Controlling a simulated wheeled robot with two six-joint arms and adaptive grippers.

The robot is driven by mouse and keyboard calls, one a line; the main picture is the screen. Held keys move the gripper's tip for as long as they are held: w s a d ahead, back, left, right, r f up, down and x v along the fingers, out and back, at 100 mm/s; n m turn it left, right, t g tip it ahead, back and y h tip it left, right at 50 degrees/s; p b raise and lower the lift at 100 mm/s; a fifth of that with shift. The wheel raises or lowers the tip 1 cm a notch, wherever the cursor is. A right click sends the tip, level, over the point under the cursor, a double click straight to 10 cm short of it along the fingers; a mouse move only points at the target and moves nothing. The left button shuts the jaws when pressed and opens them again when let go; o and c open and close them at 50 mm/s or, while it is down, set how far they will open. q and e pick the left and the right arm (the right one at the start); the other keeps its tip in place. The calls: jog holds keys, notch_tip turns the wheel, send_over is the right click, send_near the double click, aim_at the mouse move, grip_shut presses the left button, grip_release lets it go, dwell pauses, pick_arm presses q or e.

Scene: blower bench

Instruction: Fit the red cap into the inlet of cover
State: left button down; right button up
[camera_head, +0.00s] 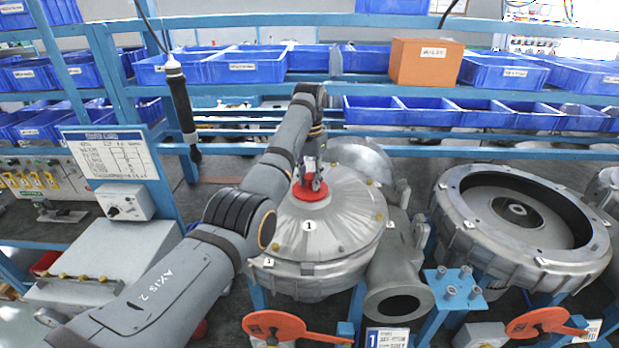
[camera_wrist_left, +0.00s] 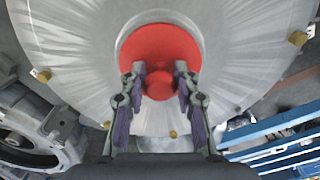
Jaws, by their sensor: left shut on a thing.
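The red cap (camera_head: 314,190) is a round disc with a small knob, at the top centre of the metal cover (camera_head: 330,235) marked 1. In the left wrist view the red cap (camera_wrist_left: 160,48) covers the middle of the cover (camera_wrist_left: 80,40). My left gripper (camera_head: 313,183) comes in from the left, above the cover. Its fingers (camera_wrist_left: 161,85) are shut on the cap's knob. The inlet is hidden under the cap, and I cannot tell whether the cap is seated or held just above it. My right gripper does not show.
An open blower housing (camera_head: 455,215) stands to the right. A blue stand with bolts (camera_head: 455,285) is between the units. Orange-red handles (camera_head: 275,325) are in front. A shelf with blue bins (camera_head: 245,68) and an orange box (camera_head: 425,62) runs behind. A black tool (camera_head: 182,105) hangs at left.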

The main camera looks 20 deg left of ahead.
pick_arm(q)
jog(key=c, duration=0.9)
grip_release()
notch_tip(320, 180, up, 8)
jog(key=shift+f, duration=0.2)
